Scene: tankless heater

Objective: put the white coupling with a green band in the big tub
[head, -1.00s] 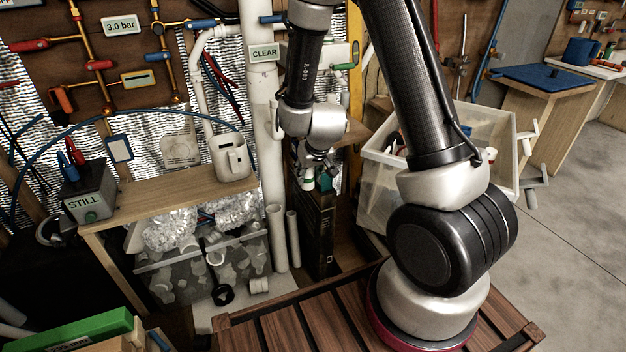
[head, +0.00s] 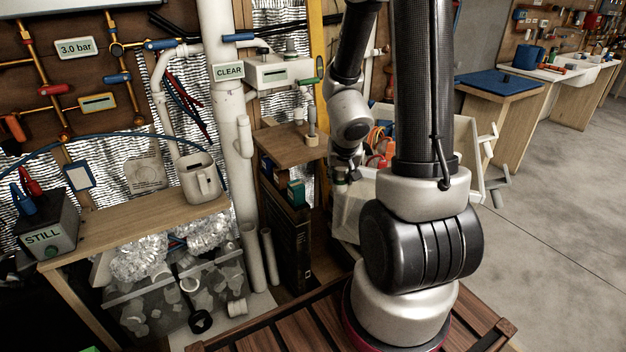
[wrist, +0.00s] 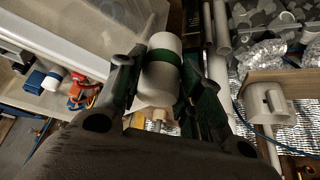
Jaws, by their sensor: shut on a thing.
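The white coupling with a green band (wrist: 161,82) is between the two fingers of my gripper (wrist: 160,88) in the wrist view, with the fingers closed on its sides. In the head view my gripper (head: 342,180) hangs at the near left side of the big tub, and the coupling is too small and shaded there to make out clearly. The big tub (head: 349,219) is a pale translucent crate, partly hidden behind my arm. Its pale rim (wrist: 62,42) crosses the left of the wrist view, with the coupling to the right of that rim.
Red and blue fittings (wrist: 82,92) show left of my gripper. A wooden shelf unit (head: 290,148) with a small green box (head: 296,193) stands left of the tub. A white vertical pipe (head: 232,110) and a bench with a white jug (head: 198,180) are farther left. Open floor lies right.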

